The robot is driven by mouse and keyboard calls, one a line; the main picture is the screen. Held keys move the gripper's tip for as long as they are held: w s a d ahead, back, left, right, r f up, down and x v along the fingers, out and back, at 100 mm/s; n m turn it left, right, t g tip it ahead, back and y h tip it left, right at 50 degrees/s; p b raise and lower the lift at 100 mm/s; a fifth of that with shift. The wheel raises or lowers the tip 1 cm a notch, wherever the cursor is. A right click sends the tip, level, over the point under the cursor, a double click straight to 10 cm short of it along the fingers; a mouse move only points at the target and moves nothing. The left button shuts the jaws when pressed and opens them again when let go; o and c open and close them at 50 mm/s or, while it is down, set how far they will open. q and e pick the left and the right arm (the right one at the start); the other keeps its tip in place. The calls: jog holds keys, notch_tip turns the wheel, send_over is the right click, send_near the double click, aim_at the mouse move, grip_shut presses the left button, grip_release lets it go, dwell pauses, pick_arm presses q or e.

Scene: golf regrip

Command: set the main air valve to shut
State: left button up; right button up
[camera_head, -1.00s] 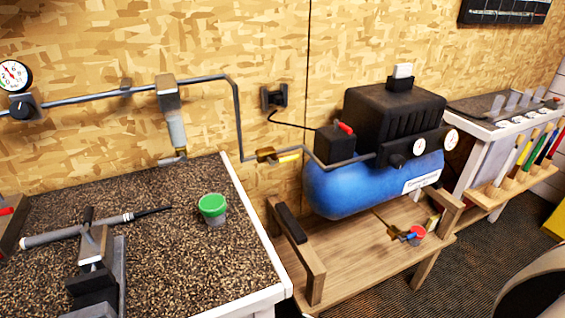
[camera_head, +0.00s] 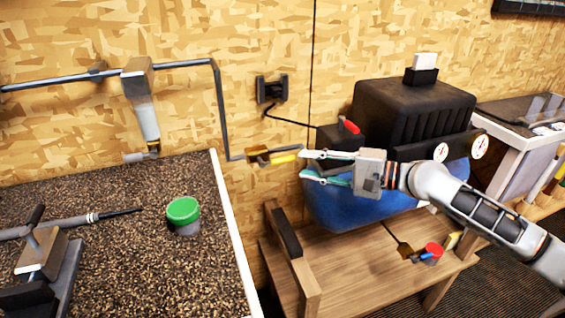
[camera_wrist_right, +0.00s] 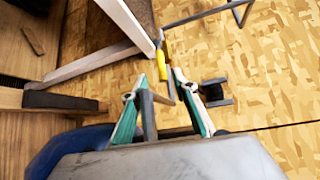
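The main air valve (camera_head: 258,158) is a brass body on the grey pipe at the wall, left of the compressor. Its yellow lever (camera_head: 285,158) points right, roughly along the pipe. My right gripper (camera_head: 303,164) comes in from the right, with its open green-and-white fingers just right of the lever's tip. In the right wrist view, the yellow lever (camera_wrist_right: 162,62) lies just beyond the fingertips (camera_wrist_right: 160,75), and a grey pipe section (camera_wrist_right: 148,117) runs between the fingers. I cannot tell if they touch anything. My left gripper is not in view.
A bench (camera_head: 120,270) with a green-lidded pot (camera_head: 183,213) and a clamped club is at left.

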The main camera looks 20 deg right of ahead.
aim_at(288, 160)
jog(key=shift+w+a+r, duration=0.2)
jog(key=shift+w, duration=0.05)
jog(key=p+x, duration=0.1)
jog(key=x, duration=0.5)
jog(key=shift+w+a+f, duration=0.15)
jog(key=shift+w+a, duration=0.15)
jog(key=shift+a, duration=0.05)
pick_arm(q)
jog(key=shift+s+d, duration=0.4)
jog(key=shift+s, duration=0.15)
pick_arm(e)
jog(key=shift+a, duration=0.1)
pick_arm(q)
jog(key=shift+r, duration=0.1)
pick_arm(e)
grip_shut()
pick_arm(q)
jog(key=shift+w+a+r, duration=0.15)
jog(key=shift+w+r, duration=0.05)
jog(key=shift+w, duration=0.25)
